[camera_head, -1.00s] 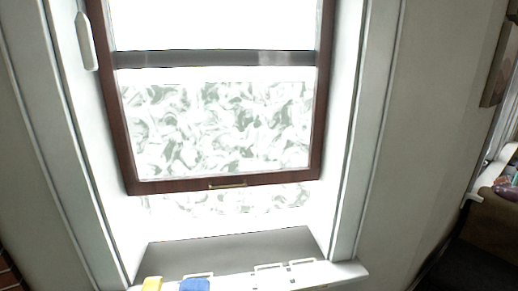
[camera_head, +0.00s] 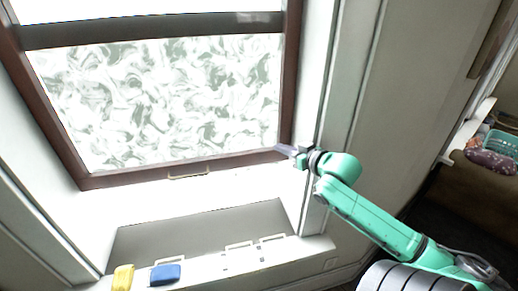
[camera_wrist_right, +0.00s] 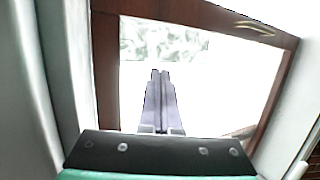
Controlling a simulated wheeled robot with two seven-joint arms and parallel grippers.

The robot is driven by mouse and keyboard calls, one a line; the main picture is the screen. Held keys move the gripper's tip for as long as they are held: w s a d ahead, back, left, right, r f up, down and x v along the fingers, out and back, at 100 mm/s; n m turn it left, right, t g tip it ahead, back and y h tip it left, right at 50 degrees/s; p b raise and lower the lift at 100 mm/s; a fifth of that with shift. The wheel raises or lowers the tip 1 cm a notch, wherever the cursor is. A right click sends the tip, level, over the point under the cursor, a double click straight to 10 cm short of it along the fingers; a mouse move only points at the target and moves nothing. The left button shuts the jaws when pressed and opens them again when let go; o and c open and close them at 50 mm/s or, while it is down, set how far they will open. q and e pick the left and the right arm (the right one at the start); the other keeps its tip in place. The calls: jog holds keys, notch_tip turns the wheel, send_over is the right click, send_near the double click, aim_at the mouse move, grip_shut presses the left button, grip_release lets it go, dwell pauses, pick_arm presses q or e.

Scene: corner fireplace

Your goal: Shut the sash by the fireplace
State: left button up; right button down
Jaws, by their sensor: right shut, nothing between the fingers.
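The sash (camera_head: 185,167) is a dark brown wooden frame with patterned, bright glass. It is raised, with a gap between its bottom rail and the sill (camera_head: 220,265). A small brass handle (camera_head: 188,175) sits on the bottom rail; it also shows in the right wrist view (camera_wrist_right: 255,27) at upper right. My right gripper (camera_head: 283,150) is shut and empty by the sash's lower right corner. I cannot tell whether it touches the frame. In the right wrist view its fingertips (camera_wrist_right: 160,72) point toward the bright window opening. My left gripper is not in view.
A yellow item (camera_head: 123,278) and a blue item (camera_head: 165,274) lie on the left of the sill. Pale bracket-like shapes (camera_head: 255,248) stand on its right. A brown couch-like piece (camera_head: 470,185) with a patterned object (camera_head: 491,162) is at far right.

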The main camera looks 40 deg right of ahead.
jog(key=p, duration=0.1)
send_over(258, 149)
jog(key=f+v, duration=0.1)
jog(key=v, duration=0.3)
jog(key=shift+f, duration=1)
notch_tip(258, 149, down, 4)
jog(key=shift+a+r+p, duration=0.1)
jog(key=shift+r+p, duration=0.05)
jog(key=shift+p, duration=0.55)
jog(key=shift+w+f, duration=0.15)
jog(key=shift+f, duration=0.3)
jog(key=shift+f, duration=0.15)
jog(key=f+b, duration=1)
jog(key=f, duration=0.4)
jog(key=f+b, duration=1)
jog(key=f, duration=0.5)
jog(key=shift+s+f, duration=0.15)
jog(key=shift+s, duration=0.05)
